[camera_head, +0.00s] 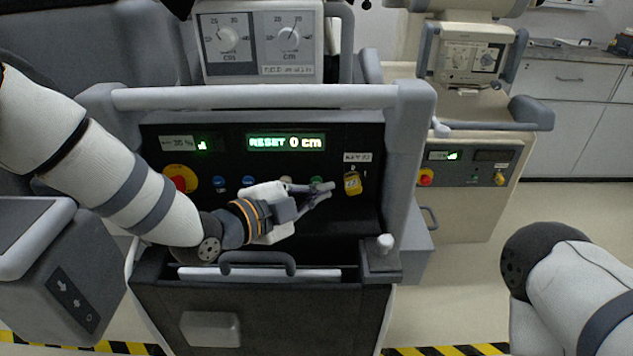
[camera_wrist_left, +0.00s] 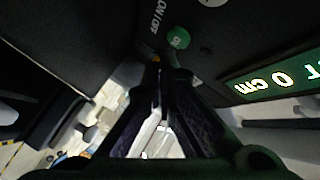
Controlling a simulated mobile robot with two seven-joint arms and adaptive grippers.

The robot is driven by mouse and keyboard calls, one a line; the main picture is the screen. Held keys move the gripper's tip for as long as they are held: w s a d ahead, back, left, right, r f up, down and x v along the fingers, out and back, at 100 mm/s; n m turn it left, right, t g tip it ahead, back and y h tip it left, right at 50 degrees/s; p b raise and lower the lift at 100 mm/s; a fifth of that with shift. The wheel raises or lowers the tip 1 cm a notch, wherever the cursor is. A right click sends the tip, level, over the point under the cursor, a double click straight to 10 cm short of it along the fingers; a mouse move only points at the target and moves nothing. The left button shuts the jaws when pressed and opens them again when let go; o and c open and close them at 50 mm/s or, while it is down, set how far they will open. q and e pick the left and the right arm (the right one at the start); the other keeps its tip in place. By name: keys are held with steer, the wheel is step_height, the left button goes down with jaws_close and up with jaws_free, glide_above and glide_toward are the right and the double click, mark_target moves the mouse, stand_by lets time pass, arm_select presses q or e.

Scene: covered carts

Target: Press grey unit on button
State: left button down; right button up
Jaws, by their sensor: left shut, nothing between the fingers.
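The grey unit (camera_head: 255,97) stands in front of me with a black control panel and a lit green display (camera_head: 286,142) reading "RESET 0 cm". In the left wrist view, a round green button (camera_wrist_left: 178,38) sits beside "ON/OFF" lettering on the black panel. In the head view the panel's right part, near that button, is partly covered by my fingers. My left gripper (camera_head: 328,190) is shut and empty, its fingertips in front of the panel, just left of the yellow key switch (camera_head: 352,184). In the left wrist view the fingertips (camera_wrist_left: 162,75) are close to the green button; contact cannot be told.
A red knob on a yellow base (camera_head: 180,179) and blue buttons (camera_head: 219,182) are at the panel's left. A horizontal handle bar (camera_head: 255,272) lies below my left gripper. A second, beige unit (camera_head: 470,160) stands behind right. Floor at right is open.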

arm_select(q)
steer(key=shift+w, duration=0.3)
steer(key=shift+w, duration=0.4)
stand_by(0.7)
steer(key=shift+s, duration=0.1)
steer(key=shift+s+r+p, duration=0.15)
steer(key=shift+s+p, duration=0.2)
steer(key=shift+s, duration=0.4)
steer(key=shift+f, duration=0.2)
